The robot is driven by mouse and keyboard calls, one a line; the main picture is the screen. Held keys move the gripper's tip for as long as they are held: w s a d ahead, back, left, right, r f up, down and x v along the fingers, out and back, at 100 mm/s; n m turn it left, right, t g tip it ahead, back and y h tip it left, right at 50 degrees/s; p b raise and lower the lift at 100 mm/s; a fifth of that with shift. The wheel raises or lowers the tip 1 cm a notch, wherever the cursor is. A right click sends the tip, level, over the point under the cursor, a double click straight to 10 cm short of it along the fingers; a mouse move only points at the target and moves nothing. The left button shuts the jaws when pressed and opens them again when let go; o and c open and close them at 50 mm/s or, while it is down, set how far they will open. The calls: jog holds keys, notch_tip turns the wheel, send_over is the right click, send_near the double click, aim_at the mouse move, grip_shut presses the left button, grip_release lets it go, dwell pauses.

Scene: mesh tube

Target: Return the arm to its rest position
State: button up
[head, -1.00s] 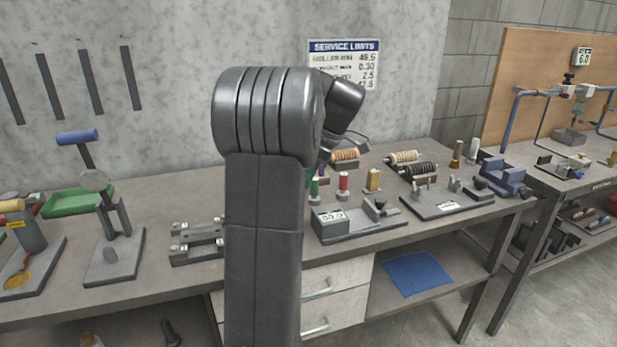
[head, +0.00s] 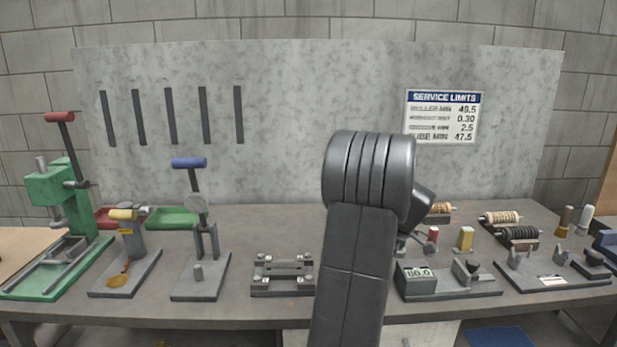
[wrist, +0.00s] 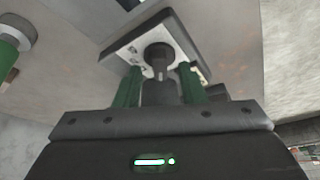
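My gripper shows in the wrist view (wrist: 173,92) as two green fingers standing apart, with a gap between them. A dark post with a round head (wrist: 160,56) shows between and beyond the fingers; I see no finger closed on it. I cannot tell how near it is. In the head view my dark arm stands upright right of centre, above the bench (head: 240,312), and hides the gripper itself.
A gauge reading 80.0 (head: 418,273) stands right of my arm, with a red spool (head: 433,236) and a yellow block (head: 465,238) behind it. A twin-rail fixture (head: 283,272) stands left. Further left are hand presses and a green tray (head: 172,218).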

jog(key=shift+a+f, duration=0.15)
jog(key=shift+f, duration=0.2)
jog(key=shift+r, duration=0.1)
